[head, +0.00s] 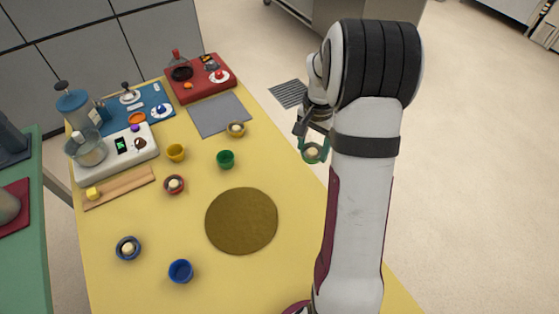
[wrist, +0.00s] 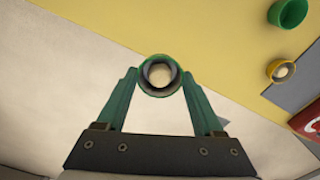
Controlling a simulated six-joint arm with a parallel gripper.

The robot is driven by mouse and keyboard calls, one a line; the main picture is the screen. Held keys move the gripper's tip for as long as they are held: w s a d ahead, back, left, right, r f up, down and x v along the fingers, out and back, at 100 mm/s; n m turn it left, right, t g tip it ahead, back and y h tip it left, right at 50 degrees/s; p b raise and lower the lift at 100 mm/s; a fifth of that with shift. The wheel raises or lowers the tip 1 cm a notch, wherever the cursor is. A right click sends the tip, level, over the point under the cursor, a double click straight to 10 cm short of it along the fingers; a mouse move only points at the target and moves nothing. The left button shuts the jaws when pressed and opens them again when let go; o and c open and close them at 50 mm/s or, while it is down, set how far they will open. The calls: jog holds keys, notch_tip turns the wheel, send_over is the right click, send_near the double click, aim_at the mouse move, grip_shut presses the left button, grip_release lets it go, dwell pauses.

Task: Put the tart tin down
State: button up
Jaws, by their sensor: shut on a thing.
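My gripper (head: 312,143) is shut on a green tart tin (head: 311,154) with a pale ball inside. In the wrist view the tin (wrist: 160,77) sits between the two green fingertips, its opening facing the camera. In the head view it is held in the air, seen against the floor just beyond the right edge of the yellow table (head: 165,225). In the wrist view it overlaps the line between table and floor. Other tins with pale balls stand on the table: yellow (head: 236,129), red (head: 174,185) and blue (head: 128,248).
A round brown mat (head: 241,220) lies bare on the table. Green (head: 226,159), yellow (head: 176,152) and blue (head: 181,271) cups stand around it. A grey mat (head: 219,115), red tray (head: 200,89), blue mat (head: 150,101) and white appliance (head: 117,153) fill the far end.

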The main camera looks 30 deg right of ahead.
jog(key=s+a, duration=0.4)
jog(key=a, duration=0.7)
send_over(243, 205)
notch_tip(243, 205, down, 6)
jog(key=shift+s+r, duration=0.1)
jog(key=shift+s, duration=0.05)
notch_tip(243, 205, down, 4)
jog(key=shift+f, duration=0.1)
jog(key=shift+f, duration=0.1)
jog(key=o, duration=1.4)
jog(key=shift+c, duration=0.2)
